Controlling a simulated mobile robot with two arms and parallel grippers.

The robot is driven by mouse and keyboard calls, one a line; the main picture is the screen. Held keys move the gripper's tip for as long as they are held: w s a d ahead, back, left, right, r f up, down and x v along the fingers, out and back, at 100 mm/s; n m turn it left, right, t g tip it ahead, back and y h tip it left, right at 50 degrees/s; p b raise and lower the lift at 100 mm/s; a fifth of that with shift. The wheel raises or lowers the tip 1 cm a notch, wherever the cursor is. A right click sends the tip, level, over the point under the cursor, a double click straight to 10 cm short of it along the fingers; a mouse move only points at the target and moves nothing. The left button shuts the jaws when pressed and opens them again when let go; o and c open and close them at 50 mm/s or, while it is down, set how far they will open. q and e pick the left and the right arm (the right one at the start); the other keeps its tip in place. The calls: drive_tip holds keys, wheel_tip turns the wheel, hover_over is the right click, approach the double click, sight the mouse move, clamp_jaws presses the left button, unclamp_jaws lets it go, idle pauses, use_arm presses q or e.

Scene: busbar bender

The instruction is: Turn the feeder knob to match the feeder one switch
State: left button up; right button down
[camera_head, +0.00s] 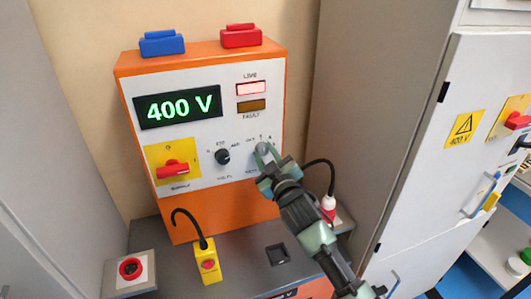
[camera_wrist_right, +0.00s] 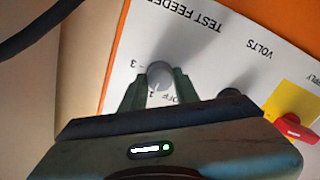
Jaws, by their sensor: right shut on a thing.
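The test feeder knob (camera_wrist_right: 160,74) is grey and round, on the white front panel (camera_wrist_right: 200,40) of an orange-framed unit. In the wrist view the panel lettering is upside down, with OFF, 1 and 3 readable around the knob. A pale mark on the knob faces toward the 1. My right gripper (camera_wrist_right: 157,88) is shut on the knob, one finger at each side. In the head view the gripper (camera_head: 266,160) partly covers the knob (camera_head: 263,148) and its labels. I cannot tell which switch is the feeder one switch. My left gripper is not in view.
A black volts knob (camera_head: 222,157) and red supply switch (camera_head: 173,169) are left of my gripper. A grey cabinet (camera_head: 430,150) stands close on the right.

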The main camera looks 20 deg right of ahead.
drive_tip(key=shift+n, duration=0.3)
drive_tip(key=c, duration=1.1)
unclamp_jaws()
drive_tip(key=shift+o, duration=0.2)
drive_tip(key=shift+s+f, duration=0.15)
drive_tip(key=shift+s, duration=0.35)
drive_tip(key=s+b, duration=0.2)
drive_tip(key=s, duration=0.4)
drive_tip(key=shift+s, duration=0.4)
drive_tip(key=shift+d, duration=0.1)
